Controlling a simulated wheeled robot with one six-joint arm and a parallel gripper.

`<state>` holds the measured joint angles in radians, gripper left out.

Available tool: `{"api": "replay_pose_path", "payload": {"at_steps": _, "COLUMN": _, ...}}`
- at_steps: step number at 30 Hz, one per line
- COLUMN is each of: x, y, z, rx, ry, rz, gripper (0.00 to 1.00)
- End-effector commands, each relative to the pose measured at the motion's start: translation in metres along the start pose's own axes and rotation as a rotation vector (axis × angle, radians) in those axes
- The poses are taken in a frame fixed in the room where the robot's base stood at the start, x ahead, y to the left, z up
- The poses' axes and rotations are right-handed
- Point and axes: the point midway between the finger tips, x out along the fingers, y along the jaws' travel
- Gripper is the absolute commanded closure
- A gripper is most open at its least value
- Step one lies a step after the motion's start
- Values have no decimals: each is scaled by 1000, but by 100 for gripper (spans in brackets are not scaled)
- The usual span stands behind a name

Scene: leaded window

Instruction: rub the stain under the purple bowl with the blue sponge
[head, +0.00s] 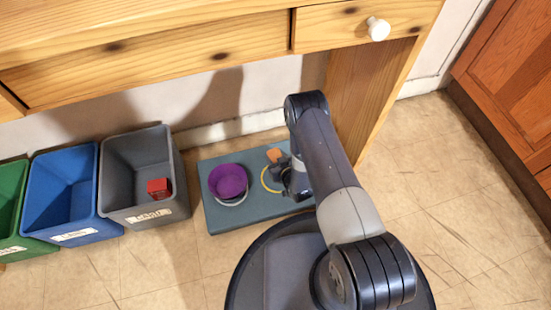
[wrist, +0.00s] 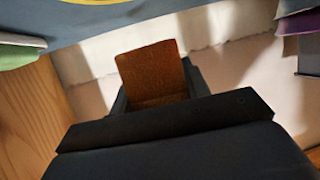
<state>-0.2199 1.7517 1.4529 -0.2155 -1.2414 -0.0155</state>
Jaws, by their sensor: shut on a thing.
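The purple bowl (head: 228,181) stands on a blue-grey board (head: 222,220) on the floor in the head view. A pale curved band (head: 234,202) shows at its near edge; I cannot tell whether it is a stain. Any mark under the bowl is hidden. My gripper (head: 280,164) is over the board, right of the bowl and apart from it. In the wrist view my gripper (wrist: 152,88) is shut on an orange-brown block (wrist: 150,68). The block also shows in the head view (head: 275,154). I see no blue sponge.
A yellow ring (head: 266,180) lies on the board between bowl and gripper. Grey (head: 188,208), blue (head: 70,215) and green (head: 12,215) bins stand left; a red block (head: 158,188) is in the grey one. A wooden desk (head: 150,50) overhangs behind. The floor at right is clear.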

Motion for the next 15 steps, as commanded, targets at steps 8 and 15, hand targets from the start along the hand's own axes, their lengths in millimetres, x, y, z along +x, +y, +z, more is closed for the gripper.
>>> {"api": "replay_pose_path", "payload": {"at_steps": 8, "x": -4, "y": 0, "z": -8, "rx": 1, "ry": -1, "rz": 0, "gripper": 80}}
{"api": "replay_pose_path", "payload": {"at_steps": 15, "x": -6, "y": 0, "z": -14, "rx": 1, "ry": -1, "rz": 0, "gripper": 80}}
